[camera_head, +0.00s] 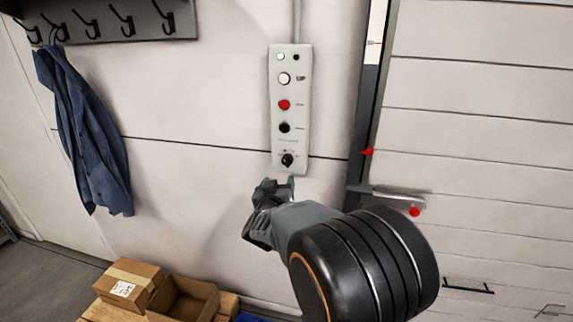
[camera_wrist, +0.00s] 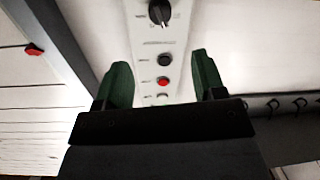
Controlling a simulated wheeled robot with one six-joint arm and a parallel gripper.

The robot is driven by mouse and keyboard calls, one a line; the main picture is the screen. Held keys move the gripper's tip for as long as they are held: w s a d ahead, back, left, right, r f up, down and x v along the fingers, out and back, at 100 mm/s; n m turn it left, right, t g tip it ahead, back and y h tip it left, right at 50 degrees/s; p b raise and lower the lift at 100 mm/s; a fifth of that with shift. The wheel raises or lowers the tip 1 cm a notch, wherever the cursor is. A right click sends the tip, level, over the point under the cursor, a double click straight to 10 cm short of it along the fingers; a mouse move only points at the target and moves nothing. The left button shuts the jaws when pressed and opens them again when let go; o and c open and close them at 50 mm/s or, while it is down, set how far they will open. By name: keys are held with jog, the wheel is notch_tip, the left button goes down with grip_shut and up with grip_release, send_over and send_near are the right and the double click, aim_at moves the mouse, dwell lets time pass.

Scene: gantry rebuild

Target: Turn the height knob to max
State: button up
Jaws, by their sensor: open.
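The height knob (camera_head: 288,160) is a black rotary knob at the bottom of a white control panel (camera_head: 276,93) on the wall. In the wrist view the knob (camera_wrist: 160,13) shows at the top centre, beyond the fingertips, with a pale pointer line on it. Its small labels are too blurred to read. My gripper (camera_head: 275,184) is just below the knob in the head view.
Above the knob are a black button (camera_head: 284,128), a red button (camera_head: 284,105) and a white UP button (camera_head: 284,79). A door handle (camera_head: 390,193) juts out to the right. Cardboard boxes (camera_head: 131,281) lie below left. A blue jacket (camera_head: 85,130) hangs at left.

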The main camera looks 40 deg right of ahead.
aim_at(286, 164)
jog(key=p+x, duration=0.1)
jog(key=x, duration=1.1)
jog(key=shift+f, duration=0.1)
jog(key=c, duration=0.9)
